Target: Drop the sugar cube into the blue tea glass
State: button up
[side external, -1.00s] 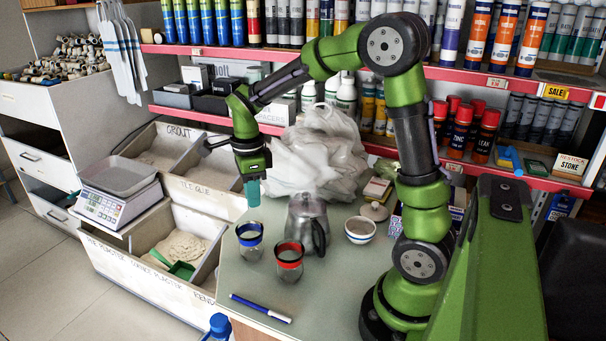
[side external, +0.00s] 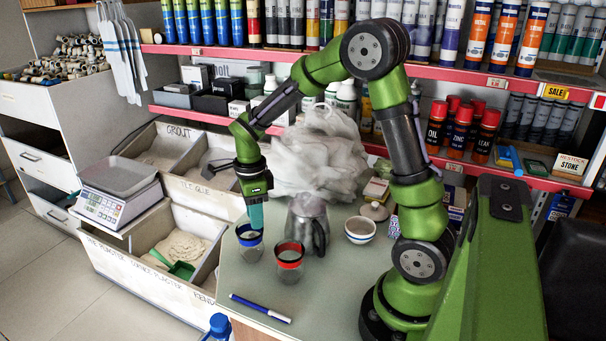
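The blue tea glass (side external: 250,250), clear with a blue rim band, stands upright near the table's left edge. My gripper (side external: 257,226) points down at it. Its teal fingers overlap the right part of the glass's rim in the picture; I cannot tell whether the tips are inside the glass or behind it. From this side the fingers look like one piece, so the gap between them does not show. I see no sugar cube; it may be hidden by the fingers or the glass.
A red-banded glass (side external: 289,264) stands just right of the blue one. A grey metal teapot (side external: 306,226) and a white bowl (side external: 360,231) stand behind and to the right. White plastic bags (side external: 318,160) bulge behind. A blue marker (side external: 261,308) lies in front.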

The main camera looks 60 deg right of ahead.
jog(key=shift+o, duration=0.4)
notch_tip(320, 180, up, 17)
dwell(0.4)
